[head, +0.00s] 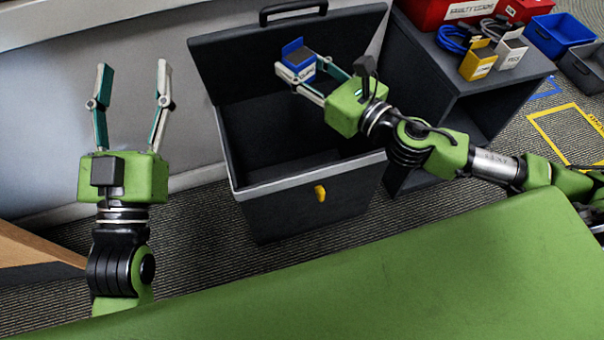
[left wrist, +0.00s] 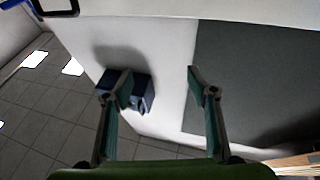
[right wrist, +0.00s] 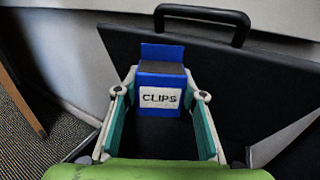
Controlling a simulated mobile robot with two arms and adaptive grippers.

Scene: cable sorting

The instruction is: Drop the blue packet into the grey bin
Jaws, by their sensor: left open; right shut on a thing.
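The blue packet (head: 295,58), with a white label reading CLIPS in the right wrist view (right wrist: 161,97), is held between the fingers of my right gripper (head: 301,67). It is over the open dark grey lidded bin (head: 312,215), in front of its raised lid, and apart from the bin floor. A smaller dark grey open bin (head: 583,75) stands on the floor at the far right. My left gripper (head: 134,68) is open and empty, to the left of the lidded bin.
A dark shelf unit (head: 455,75) right of the lidded bin carries a yellow packet (head: 479,60), a grey packet (head: 510,50), blue and grey cables and a red box (head: 450,12). A blue bin (head: 560,35) stands by the small grey one. A green surface (head: 400,270) fills the foreground.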

